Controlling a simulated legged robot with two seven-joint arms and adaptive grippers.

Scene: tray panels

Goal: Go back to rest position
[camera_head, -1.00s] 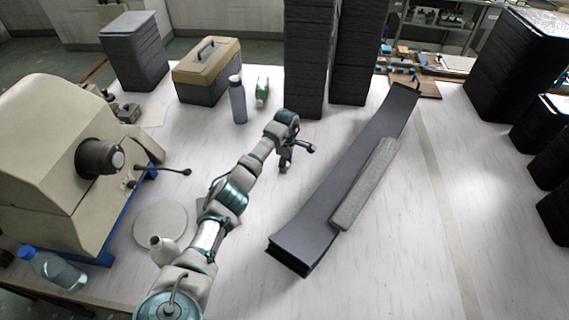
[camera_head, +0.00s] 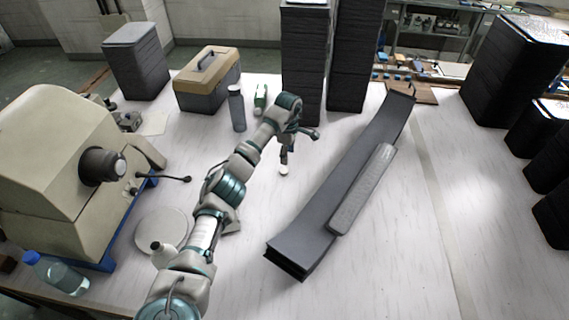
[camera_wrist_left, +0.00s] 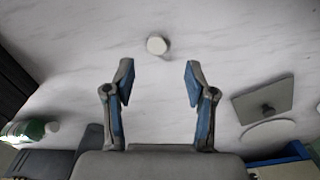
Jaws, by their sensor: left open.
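My left gripper (camera_head: 297,146) hangs above the white table (camera_head: 240,270), left of the long dark panel (camera_head: 335,180). In the left wrist view my left gripper (camera_wrist_left: 158,85) has its two blue-padded fingers wide apart with nothing between them. A small white round piece (camera_head: 284,170) shows just below the gripper. A similar white round piece (camera_wrist_left: 157,45) shows beyond the fingertips, apart from them. My right gripper is in neither view.
A grey textured bar (camera_head: 362,190) lies along the long panel. Tall dark stacks (camera_head: 304,60) stand behind my gripper. A toolbox (camera_head: 207,80), a grey bottle (camera_head: 237,108) and a beige machine (camera_head: 60,150) stand left. Bare table lies at the front.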

